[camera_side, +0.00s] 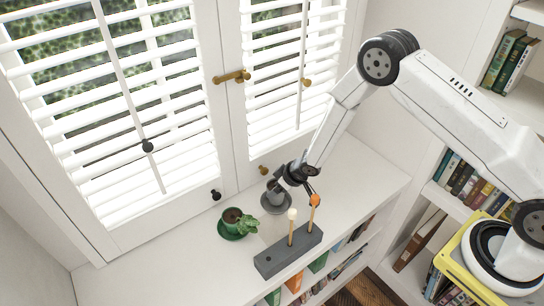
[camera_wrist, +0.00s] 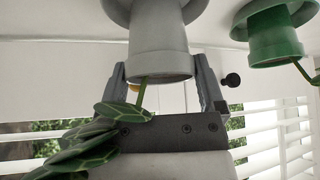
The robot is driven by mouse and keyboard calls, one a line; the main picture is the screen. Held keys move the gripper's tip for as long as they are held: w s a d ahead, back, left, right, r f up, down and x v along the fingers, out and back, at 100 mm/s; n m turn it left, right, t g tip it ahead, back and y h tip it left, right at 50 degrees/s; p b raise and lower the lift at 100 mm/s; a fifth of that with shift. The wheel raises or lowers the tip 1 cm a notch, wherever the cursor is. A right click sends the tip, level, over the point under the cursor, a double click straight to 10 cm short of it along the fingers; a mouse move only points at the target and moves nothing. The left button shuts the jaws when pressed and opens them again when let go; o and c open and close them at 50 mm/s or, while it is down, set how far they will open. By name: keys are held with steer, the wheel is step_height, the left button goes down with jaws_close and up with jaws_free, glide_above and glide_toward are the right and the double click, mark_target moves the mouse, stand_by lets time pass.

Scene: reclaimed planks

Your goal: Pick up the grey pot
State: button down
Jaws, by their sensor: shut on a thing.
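The grey pot (camera_side: 275,197) is upright over a round grey saucer (camera_side: 264,205) on the white ledge; I cannot tell whether they touch. My gripper (camera_side: 286,180) reaches down to it from the upper right. In the wrist view the picture is upside down: the grey pot (camera_wrist: 160,60) sits between the two fingers of my gripper (camera_wrist: 163,85), which are shut on it. A stem with patterned green leaves (camera_wrist: 85,145) comes out of the pot and lies across the gripper. In the side view my gripper hides part of the pot and its plant.
A green pot (camera_side: 231,214) with a leafy plant stands on a green saucer to the left. A grey block (camera_side: 287,252) holds two upright sticks, topped with a white ball and an orange ball (camera_side: 315,200), close to my gripper. Shuttered windows stand behind. The ledge's left part is clear.

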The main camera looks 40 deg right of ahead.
step_height(320, 180, up, 8)
stand_by(0.5)
steer(key=shift+r, duration=0.2)
stand_by(0.5)
steer(key=shift+r, duration=1.3)
steer(key=shift+a+f, duration=0.1)
steer(key=shift+w+a+f+m+h, duration=0.2)
steer(key=shift+f+m, duration=0.35)
steer(key=shift+f, duration=1.15)
steer(key=shift+s+a+f+m+h, duration=0.1)
steer(key=shift+f+m+h, duration=0.35)
steer(key=shift+f, duration=1.2)
steer(key=shift+d+f+m, duration=0.25)
steer(key=shift+f+m, duration=0.25)
steer(key=shift+f, duration=0.65)
